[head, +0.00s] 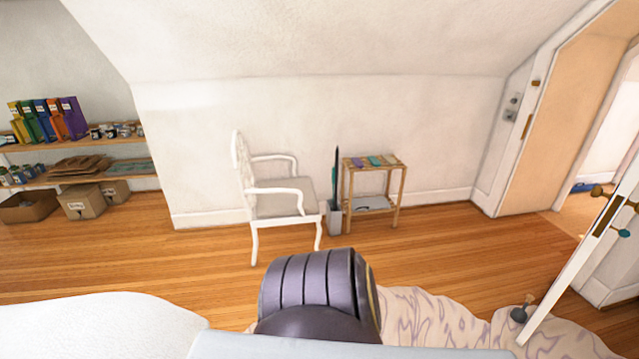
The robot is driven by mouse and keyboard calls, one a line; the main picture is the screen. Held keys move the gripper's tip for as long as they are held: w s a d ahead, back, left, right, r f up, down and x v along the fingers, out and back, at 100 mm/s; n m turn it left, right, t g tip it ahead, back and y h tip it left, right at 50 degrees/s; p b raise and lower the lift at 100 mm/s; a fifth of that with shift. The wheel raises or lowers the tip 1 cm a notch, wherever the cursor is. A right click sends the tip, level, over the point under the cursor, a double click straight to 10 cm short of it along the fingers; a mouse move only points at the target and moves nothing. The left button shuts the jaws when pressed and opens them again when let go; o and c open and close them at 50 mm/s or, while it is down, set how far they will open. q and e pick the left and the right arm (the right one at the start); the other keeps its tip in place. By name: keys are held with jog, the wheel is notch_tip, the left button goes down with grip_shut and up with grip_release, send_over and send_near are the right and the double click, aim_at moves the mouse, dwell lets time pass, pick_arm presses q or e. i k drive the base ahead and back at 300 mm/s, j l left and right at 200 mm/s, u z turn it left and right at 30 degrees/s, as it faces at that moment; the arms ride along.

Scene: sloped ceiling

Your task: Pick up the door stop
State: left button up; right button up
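A small dark grey object with a brownish upper part, which looks like the door stop (519,314), is at the lower right in the head view. It is by the bottom edge of the open white door (577,262), over a pale patterned rug. I cannot tell whether it touches the door. Neither of my grippers is in view.
A white armchair (285,207) and a small wooden side table (372,166) stand by the back wall. Shelves with binders and cardboard boxes (82,203) are at left. The patterned rug (430,314) lies at lower right. Bare wood floor (440,245) is between. A doorway opens at right.

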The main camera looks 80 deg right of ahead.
aim_at(518, 314)
jog(key=z, duration=4.55)
jog(key=i+l, duration=0.15)
jog(key=i, duration=0.35)
jog(key=l+z, duration=0.05)
